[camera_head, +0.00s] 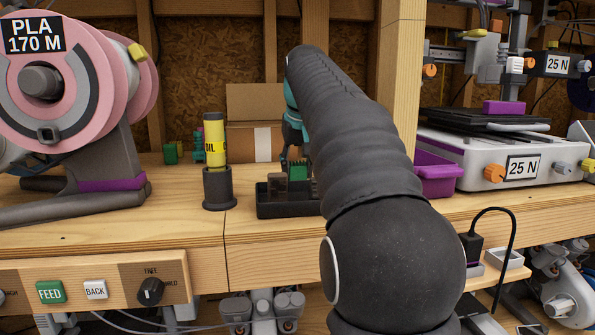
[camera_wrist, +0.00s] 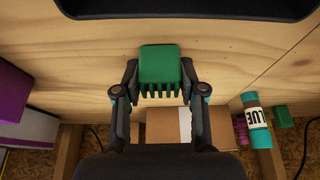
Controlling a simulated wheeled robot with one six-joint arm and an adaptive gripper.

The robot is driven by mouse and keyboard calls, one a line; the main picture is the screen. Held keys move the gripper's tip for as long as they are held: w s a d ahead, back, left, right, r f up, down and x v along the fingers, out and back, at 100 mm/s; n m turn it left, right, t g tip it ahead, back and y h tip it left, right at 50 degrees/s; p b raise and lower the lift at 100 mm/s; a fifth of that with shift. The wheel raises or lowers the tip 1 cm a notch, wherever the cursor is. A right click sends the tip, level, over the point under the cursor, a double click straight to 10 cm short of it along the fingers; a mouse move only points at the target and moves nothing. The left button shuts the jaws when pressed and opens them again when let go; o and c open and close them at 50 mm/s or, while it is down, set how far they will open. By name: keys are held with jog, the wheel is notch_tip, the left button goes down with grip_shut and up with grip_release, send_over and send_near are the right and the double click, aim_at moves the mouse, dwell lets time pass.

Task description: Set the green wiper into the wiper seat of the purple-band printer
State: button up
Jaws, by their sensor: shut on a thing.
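My gripper (camera_wrist: 160,84) is shut on the green wiper (camera_wrist: 160,64), a green block with comb-like teeth, held between its two fingers over the bare wooden bench. In the head view my gripper (camera_head: 293,145) is mostly hidden behind my black arm. The wiper (camera_head: 298,172) appears just below it, at the back of the black tray (camera_head: 285,208); I cannot tell the gap from this view. A white printer (camera_head: 462,165) with purple parts and a "25 N" label stands at the right. Its wiper seat cannot be made out.
A purple bin (camera_head: 437,182) stands beside the printer. A cardboard box (camera_head: 252,107) is at the back. A yellow oil bottle (camera_head: 214,135) stands in a black holder left of the tray. A pink spool (camera_head: 85,75) is at the far left. A teal tube (camera_wrist: 257,120) lies near the box.

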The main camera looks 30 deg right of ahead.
jog(key=shift+f, duration=0.1)
jog(key=o, duration=1.1)
jog(key=shift+o, duration=0.2)
jog(key=shift+r, duration=0.45)
jog(key=p+v, duration=0.4)
jog(key=v, duration=0.7)
jog(key=shift+r, duration=0.2)
jog(key=shift+s+a, duration=0.1)
jog(key=shift+s, duration=0.05)
